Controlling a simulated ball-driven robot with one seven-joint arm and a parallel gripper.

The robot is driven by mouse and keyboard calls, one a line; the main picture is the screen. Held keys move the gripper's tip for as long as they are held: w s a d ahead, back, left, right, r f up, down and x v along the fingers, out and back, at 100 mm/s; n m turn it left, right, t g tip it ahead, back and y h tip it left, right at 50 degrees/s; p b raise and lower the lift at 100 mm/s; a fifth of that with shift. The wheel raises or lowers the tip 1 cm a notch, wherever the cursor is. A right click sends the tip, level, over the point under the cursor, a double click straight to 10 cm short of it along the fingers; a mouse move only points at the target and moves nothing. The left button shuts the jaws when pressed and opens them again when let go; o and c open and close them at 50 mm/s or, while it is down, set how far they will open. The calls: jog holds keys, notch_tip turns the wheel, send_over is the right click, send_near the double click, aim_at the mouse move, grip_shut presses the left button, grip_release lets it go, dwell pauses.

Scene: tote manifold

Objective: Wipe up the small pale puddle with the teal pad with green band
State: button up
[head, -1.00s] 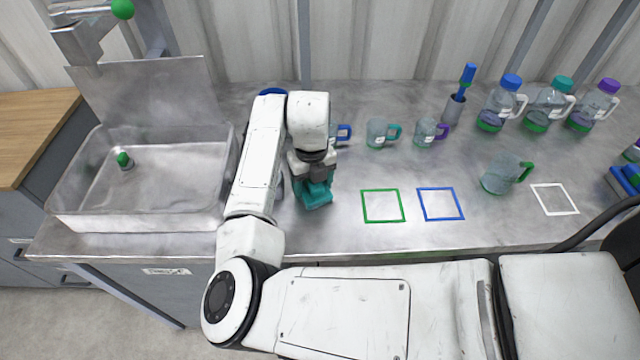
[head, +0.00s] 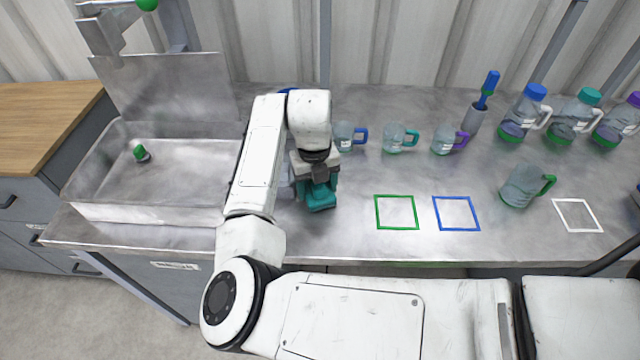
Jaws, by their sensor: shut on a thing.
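My gripper (head: 318,182) is shut on the teal pad (head: 321,201), which hangs below the fingers at or just above the metal counter, left of the green square outline. The gripper hides the pad's upper part, and I cannot make out its green band. I cannot tell whether the pad touches the counter. I cannot clearly make out the pale puddle. A faint pale patch (head: 285,188) shows just left of the gripper, partly behind my arm, and I cannot tell what it is.
A sink basin (head: 150,212) is at left. Green (head: 397,228) and blue (head: 456,229) square outlines lie right of the pad. Mugs (head: 398,140) stand behind, with a green-handled jug (head: 521,188) and bottles (head: 522,115) further right. The counter between pad and green outline is clear.

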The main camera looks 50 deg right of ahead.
jog(key=shift+w+a+r+t, duration=0.15)
jog(key=shift+w+a+t, duration=0.15)
jog(key=shift+w+a, duration=0.55)
jog(key=shift+s+d+p, duration=0.7)
jog(key=shift+s+d, duration=0.2)
jog(key=shift+s, duration=0.1)
jog(key=shift+s+d+p, duration=0.45)
jog(key=shift+s+d, duration=0.85)
jog(key=shift+s, duration=0.25)
jog(key=shift+r+p, duration=2)
jog(key=shift+r, duration=1)
jog(key=shift+r+p, duration=0.95)
jog(key=shift+r, duration=0.55)
